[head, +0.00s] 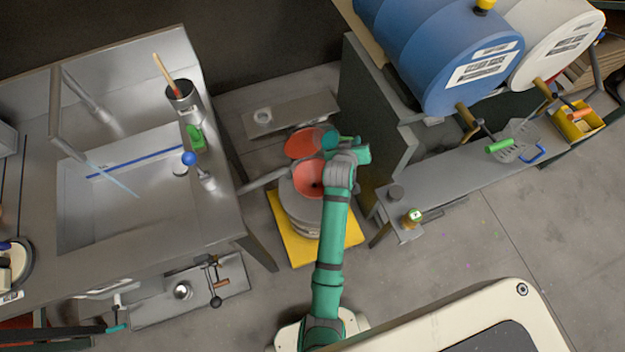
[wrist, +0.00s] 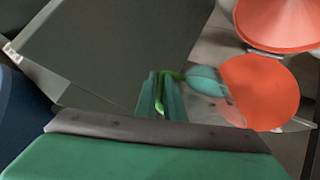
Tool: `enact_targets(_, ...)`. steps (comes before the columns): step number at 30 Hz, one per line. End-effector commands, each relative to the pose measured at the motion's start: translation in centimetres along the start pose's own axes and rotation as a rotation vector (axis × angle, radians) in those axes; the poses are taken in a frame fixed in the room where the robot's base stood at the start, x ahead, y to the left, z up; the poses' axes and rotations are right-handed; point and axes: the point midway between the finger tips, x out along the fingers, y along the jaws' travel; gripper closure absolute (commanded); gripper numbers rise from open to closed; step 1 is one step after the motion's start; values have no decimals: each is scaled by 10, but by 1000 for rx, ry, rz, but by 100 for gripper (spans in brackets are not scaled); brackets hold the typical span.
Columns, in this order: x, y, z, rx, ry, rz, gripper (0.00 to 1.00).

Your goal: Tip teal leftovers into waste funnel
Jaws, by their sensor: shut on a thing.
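My gripper (wrist: 160,98) is shut on the green handle (wrist: 162,85) of a clear cup with teal in it (wrist: 205,82). The cup is held off to the side of the fingers, and I cannot tell its exact tilt. The waste funnel is orange-red (head: 309,180) and sits on top of a grey drum (head: 300,212); the funnel also shows at the upper right of the wrist view (wrist: 280,22). Its round red lid (head: 303,143) stands open behind it, and the cup overlaps the lid in the wrist view (wrist: 265,95). My gripper (head: 335,143) is just right of the lid, its fingers partly hidden.
The drum stands on a yellow base (head: 280,225). A steel sink bench (head: 140,245) is on the left. A grey rack with a blue drum (head: 435,55) and a white drum (head: 555,40) is close on the right, with a low shelf (head: 450,170) below.

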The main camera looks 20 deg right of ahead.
Motion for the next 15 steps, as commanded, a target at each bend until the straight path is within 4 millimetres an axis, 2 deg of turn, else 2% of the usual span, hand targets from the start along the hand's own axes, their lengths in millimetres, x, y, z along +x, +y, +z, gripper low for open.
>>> enact_targets(15,-7,-6,4,-30,99,80,100)
